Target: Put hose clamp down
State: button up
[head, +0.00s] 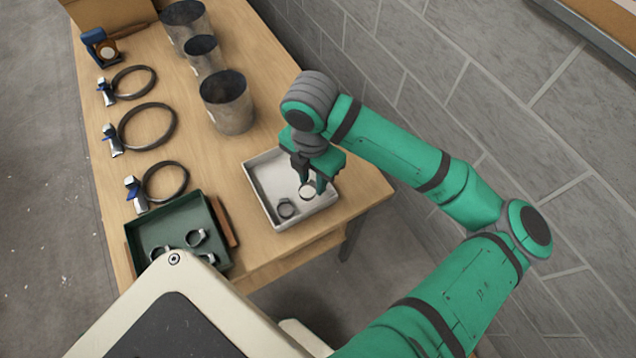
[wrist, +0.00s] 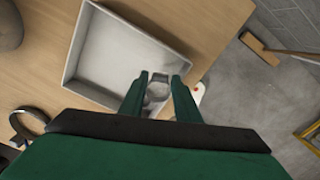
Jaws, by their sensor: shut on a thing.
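My gripper (head: 317,184) is over the right part of a white tray (head: 262,185) on the wooden table. It is shut on a hose clamp (head: 306,191), a small metal ring. In the wrist view the held hose clamp (wrist: 157,92) sits between the two green fingers, over the tray's near side. Whether it touches the tray floor I cannot tell. In the wrist view the white tray (wrist: 105,52) shows an empty floor beyond the fingers.
A green tray (head: 165,225) with several small clamps stands left of the white tray. Several large ring clamps (head: 148,127) lie along the table's left side. Metal cylinders (head: 230,105) stand behind the white tray. A block wall (head: 440,70) runs along the right.

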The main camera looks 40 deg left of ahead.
jog(key=shift+w+d+f, duration=0.1)
jog(key=shift+w+f, duration=0.5)
jog(key=shift+f, duration=0.1)
jog(key=shift+w+f, duration=0.15)
jog(key=shift+f, duration=0.75)
jog(key=shift+w+f, duration=0.1)
jog(key=shift+f, duration=0.8)
jog(key=shift+d+f, duration=0.1)
jog(key=shift+f, duration=0.05)
jog(key=o, duration=0.7)
jog(key=shift+o, duration=0.2)
jog(key=shift+s, duration=0.1)
jog(key=shift+r, duration=0.45)
notch_tip(320, 180, up, 12)
jog(key=shift+f, duration=0.25)
